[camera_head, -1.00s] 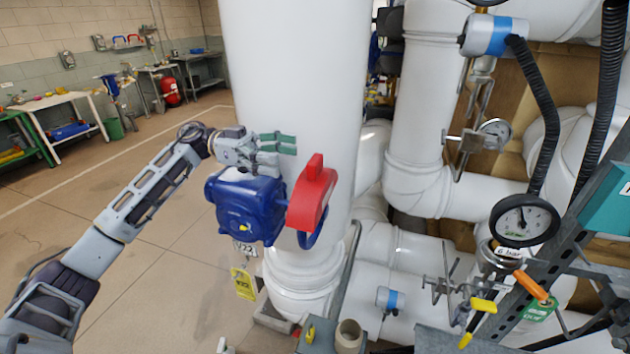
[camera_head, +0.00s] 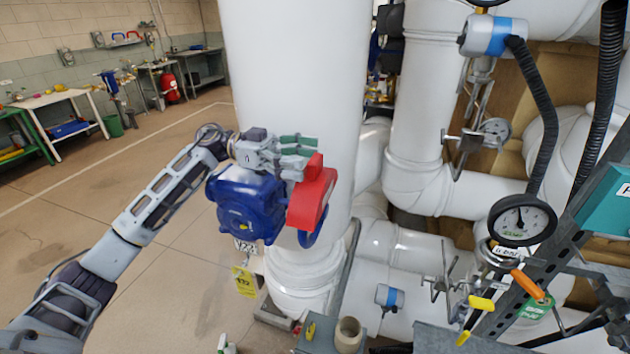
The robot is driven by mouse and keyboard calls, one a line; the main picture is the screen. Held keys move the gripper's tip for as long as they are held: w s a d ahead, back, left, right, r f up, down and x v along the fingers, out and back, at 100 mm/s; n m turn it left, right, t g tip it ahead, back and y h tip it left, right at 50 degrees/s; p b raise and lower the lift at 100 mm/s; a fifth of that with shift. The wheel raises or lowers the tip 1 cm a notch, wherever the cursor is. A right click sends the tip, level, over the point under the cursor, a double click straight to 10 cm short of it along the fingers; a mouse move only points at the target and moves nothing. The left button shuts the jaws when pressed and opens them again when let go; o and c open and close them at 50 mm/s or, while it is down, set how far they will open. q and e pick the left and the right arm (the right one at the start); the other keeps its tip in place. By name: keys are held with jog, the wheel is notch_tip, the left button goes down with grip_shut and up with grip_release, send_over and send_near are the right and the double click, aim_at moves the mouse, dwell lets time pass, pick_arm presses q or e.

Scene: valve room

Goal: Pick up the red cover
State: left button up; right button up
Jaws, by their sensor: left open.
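The red cover (camera_head: 309,200) sits on the right side of a blue valve housing (camera_head: 246,205), in front of a thick white pipe. It stands upright, with a raised part at its top. My left gripper (camera_head: 303,158) is above the blue housing, its green-padded fingers pointing right. The fingers are open and at the top of the cover, one in front of the other. Whether they touch the cover I cannot tell. Part of the cover's top is hidden by the fingers. A blue handwheel edge (camera_head: 313,238) shows beneath the cover. My right gripper is not in view.
A yellow tag (camera_head: 243,281) hangs below the housing. The thick white pipe (camera_head: 300,80) stands right behind the cover. A pressure gauge (camera_head: 522,220) and a metal frame (camera_head: 545,260) are at right. The floor at left is free.

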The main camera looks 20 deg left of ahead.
aim_at(310, 159)
pick_arm(q)
jog(key=shift+d, duration=1.5)
jog(key=c, duration=1.5)
